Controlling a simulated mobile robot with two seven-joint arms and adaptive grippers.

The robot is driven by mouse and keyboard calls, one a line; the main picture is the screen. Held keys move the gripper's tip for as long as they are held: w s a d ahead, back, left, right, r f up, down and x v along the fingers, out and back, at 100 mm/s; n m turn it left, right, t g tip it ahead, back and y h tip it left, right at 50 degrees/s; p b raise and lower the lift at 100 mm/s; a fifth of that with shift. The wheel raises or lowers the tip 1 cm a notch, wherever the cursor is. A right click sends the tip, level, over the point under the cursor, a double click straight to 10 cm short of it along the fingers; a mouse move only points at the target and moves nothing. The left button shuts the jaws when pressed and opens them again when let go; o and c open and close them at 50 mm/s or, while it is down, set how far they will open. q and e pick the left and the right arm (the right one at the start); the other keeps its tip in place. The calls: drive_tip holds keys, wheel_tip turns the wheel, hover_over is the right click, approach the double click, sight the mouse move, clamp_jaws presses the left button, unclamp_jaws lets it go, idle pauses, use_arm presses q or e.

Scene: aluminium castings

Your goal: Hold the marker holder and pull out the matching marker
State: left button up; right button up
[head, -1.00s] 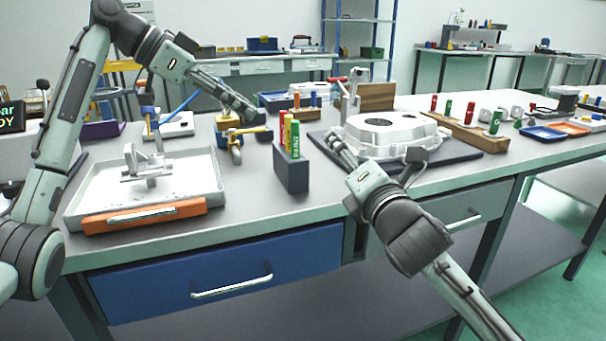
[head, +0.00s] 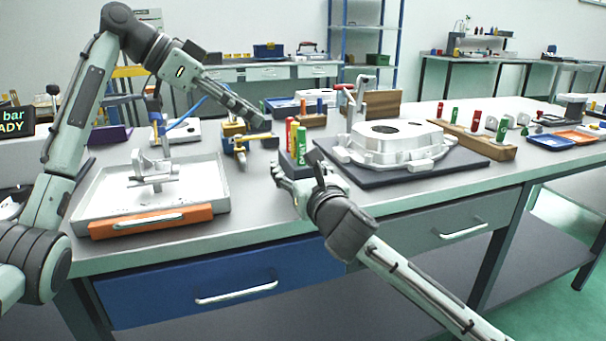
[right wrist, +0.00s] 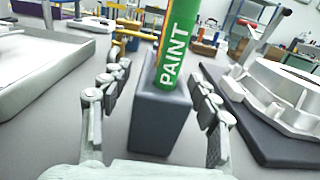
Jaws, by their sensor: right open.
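The dark grey marker holder (head: 287,160) stands upright on the bench, partly hidden by my right gripper. A red marker (head: 290,128) and a green marker (head: 301,150) stand in it, with a yellow one (head: 296,131) between them, mostly hidden. In the right wrist view the green marker (right wrist: 176,55) reads "PAINT" and rises from the holder (right wrist: 160,115). My right gripper (head: 281,174) is open, its fingers on either side of the holder with gaps visible. My left gripper (head: 262,115) hangs above and left of the holder; its fingers are too small to judge.
A white casting (head: 395,142) on a dark mat (head: 440,171) stands right of the holder. A white tray (head: 95,205) with an orange front lies to the left. A yellow and blue clamp-like tool (head: 237,140) stands just left of the holder. A wooden marker rack (head: 480,141) is further right.

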drive_tip(key=shift+w+a, duration=0.15)
drive_tip(key=shift+w, duration=0.25)
drive_tip(key=shift+c, duration=0.3)
drive_tip(key=c, duration=1.2)
use_arm(q)
drive_tip(key=shift+o, duration=0.4)
use_arm(e)
drive_tip(key=shift+c, duration=0.2)
use_arm(q)
drive_tip(key=shift+d, duration=0.1)
